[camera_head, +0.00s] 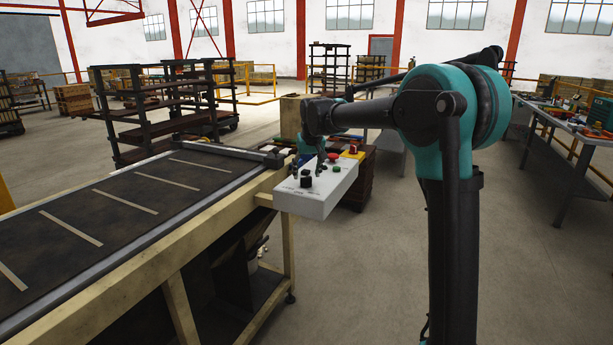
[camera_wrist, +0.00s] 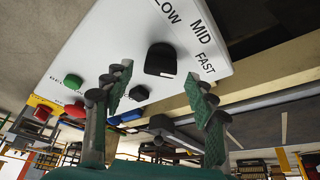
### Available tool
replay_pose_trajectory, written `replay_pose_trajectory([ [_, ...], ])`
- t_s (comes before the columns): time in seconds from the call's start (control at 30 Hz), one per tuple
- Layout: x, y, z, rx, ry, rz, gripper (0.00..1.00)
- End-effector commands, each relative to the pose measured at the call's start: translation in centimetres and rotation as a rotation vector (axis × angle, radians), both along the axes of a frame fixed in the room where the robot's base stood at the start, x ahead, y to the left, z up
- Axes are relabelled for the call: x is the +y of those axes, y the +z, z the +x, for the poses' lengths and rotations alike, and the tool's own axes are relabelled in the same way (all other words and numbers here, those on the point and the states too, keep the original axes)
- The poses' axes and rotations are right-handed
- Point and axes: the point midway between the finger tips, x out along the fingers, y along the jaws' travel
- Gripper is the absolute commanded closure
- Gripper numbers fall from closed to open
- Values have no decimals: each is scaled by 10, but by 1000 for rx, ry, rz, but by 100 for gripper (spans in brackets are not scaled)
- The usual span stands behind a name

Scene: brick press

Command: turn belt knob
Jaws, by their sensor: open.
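A white control box (camera_head: 318,200) stands at the end of the belt, and its face fills the top of the wrist view (camera_wrist: 110,45). A large black knob (camera_wrist: 160,60) sits on it beside the printed words LOW, MID and FAST; it also shows in the head view (camera_head: 306,182). A smaller black knob (camera_wrist: 139,93) is next to it. My gripper (camera_wrist: 161,84) is open and empty, its green-padded fingers pointing at the box. The large knob lies just past the fingertips, between their lines; I see no contact. In the head view my gripper (camera_head: 319,165) hangs over the box.
A green button (camera_wrist: 73,82), a red button (camera_wrist: 75,108) and a red stop button (camera_wrist: 42,112) on yellow share the box. The dark belt (camera_head: 110,205) with pale strips runs left. A workbench (camera_head: 560,120) stands right, with open floor between.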

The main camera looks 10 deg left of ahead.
Motion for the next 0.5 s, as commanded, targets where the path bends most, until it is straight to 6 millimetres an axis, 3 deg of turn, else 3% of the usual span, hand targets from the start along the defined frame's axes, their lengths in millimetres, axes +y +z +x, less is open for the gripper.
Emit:
replay_pose_trajectory([
  [0.2,2,-15,6,0,0,0,43],
  [0.5,2,-17,6,0,0,0,43],
])
